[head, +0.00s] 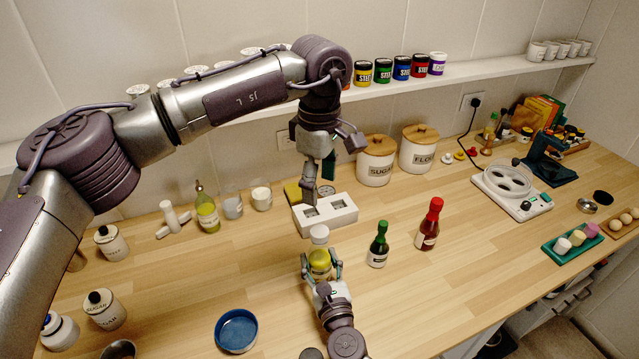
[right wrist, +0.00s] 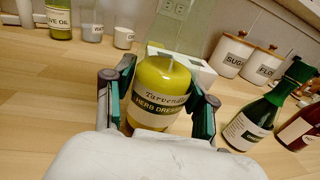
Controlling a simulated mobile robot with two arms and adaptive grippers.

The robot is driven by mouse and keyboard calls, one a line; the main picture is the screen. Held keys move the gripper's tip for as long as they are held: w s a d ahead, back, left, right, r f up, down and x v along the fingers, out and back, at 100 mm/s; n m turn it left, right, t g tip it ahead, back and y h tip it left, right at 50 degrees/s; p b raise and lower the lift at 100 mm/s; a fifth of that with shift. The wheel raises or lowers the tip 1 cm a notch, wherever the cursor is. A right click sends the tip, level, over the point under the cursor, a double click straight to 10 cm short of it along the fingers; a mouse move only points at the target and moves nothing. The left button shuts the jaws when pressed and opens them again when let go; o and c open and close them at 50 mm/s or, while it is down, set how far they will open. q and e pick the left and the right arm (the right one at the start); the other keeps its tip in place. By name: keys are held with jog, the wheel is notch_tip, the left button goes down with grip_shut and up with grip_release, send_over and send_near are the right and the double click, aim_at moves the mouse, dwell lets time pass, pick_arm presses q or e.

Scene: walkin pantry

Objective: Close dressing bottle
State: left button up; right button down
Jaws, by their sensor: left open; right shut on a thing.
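The dressing bottle (head: 320,265) stands upright on the counter, with yellow contents and a pale top (head: 319,234). In the right wrist view its label on the yellow body (right wrist: 160,88) reads herb dressing; the top there looks see-through, and I cannot tell whether it is closed. My right gripper (head: 320,270) is shut on the bottle's body, one finger on each side; its fingers also show in the right wrist view (right wrist: 160,105). My left gripper (head: 318,182) is open and empty, pointing down above and behind the bottle, apart from it.
A white block (head: 340,216) with two square recesses lies behind the bottle. A green bottle (head: 378,246) and a red sauce bottle (head: 430,226) stand to the right. A blue bowl (head: 236,331) is at front left. Sugar (head: 376,162) and flour (head: 417,150) canisters stand at the back.

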jog(key=shift+c, duration=1.4)
grip_release()
jog(key=v, duration=1.2)
jog(key=shift+s+d+f, duration=0.1)
